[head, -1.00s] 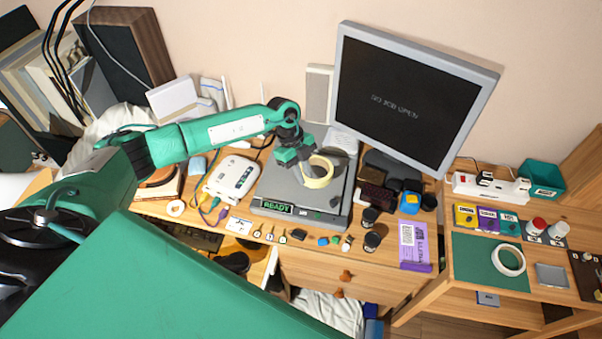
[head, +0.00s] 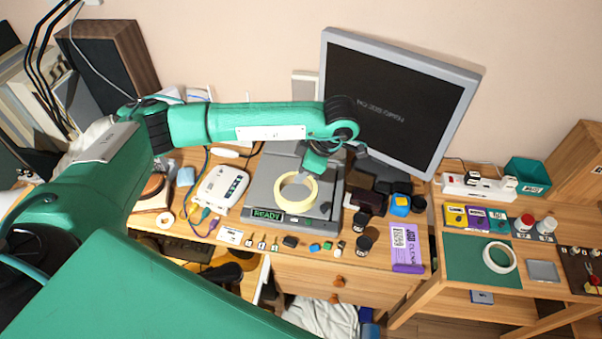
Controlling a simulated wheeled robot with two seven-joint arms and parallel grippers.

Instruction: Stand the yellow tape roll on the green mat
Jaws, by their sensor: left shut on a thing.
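The yellow tape roll (head: 279,196) is a pale yellow ring over the grey flat device with the READY label. My left gripper (head: 314,173) reaches in from the upper left and is shut on the ring's upper right rim. The fingertips are small and partly hidden by the wrist. I cannot tell how far the ring is above the device. The green mat (head: 462,262) lies on the right-hand wooden table, with a white tape roll (head: 488,262) on its right part. My right gripper is not in view.
The grey device (head: 258,195) stands in front of the monitor (head: 400,95). Dark jars (head: 363,245) and a purple packet (head: 405,250) lie between it and the mat. Coloured cards, red and white-capped jars (head: 545,226) border the mat. The mat's left part is bare.

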